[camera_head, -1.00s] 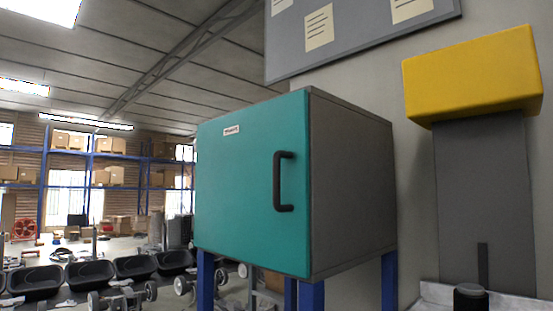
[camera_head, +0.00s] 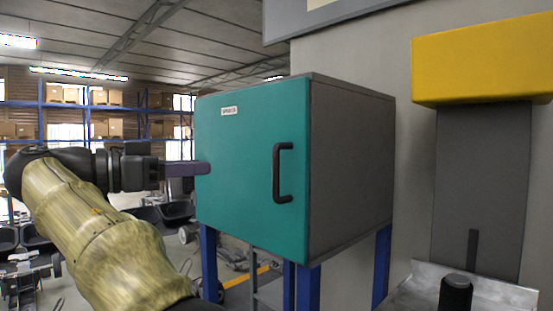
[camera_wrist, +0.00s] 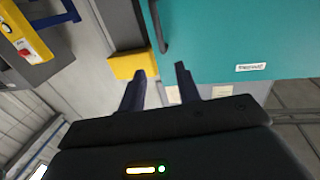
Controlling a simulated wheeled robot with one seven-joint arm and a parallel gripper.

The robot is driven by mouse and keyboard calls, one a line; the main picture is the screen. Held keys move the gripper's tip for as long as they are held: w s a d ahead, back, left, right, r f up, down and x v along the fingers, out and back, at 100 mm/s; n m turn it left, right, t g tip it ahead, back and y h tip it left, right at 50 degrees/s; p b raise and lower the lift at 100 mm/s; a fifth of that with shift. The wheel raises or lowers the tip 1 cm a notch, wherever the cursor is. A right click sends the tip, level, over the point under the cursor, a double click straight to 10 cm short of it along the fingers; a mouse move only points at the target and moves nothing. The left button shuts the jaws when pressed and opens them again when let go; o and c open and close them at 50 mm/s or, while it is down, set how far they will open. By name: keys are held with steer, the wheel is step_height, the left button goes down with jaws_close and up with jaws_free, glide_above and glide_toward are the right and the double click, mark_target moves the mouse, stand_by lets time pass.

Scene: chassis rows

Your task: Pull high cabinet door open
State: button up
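The high cabinet is a grey box with a teal door (camera_head: 240,190) that sits flush and closed. A dark vertical bar handle (camera_head: 282,173) is on the door's right side. My gripper (camera_head: 205,168) is at the left edge of the door in the head view, left of the handle and apart from it. In the wrist view the teal door (camera_wrist: 220,40) fills the upper right and the handle (camera_wrist: 161,28) shows beyond the fingertips. My gripper's two fingers (camera_wrist: 159,69) stand apart with nothing between them.
The cabinet stands on blue legs (camera_head: 308,290). A yellow block on a grey post (camera_head: 485,190) stands to the right against the wall. A dark knob (camera_head: 455,292) is low on the right. Shelves with boxes (camera_head: 65,95) are far behind. The space before the door looks clear.

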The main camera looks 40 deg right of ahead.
steer(key=p, duration=0.6)
glide_above(277, 193)
steer(key=shift+w+r, duration=0.1)
steer(key=shift+w, duration=0.25)
steer(key=shift+d, duration=0.3)
jaws_close()
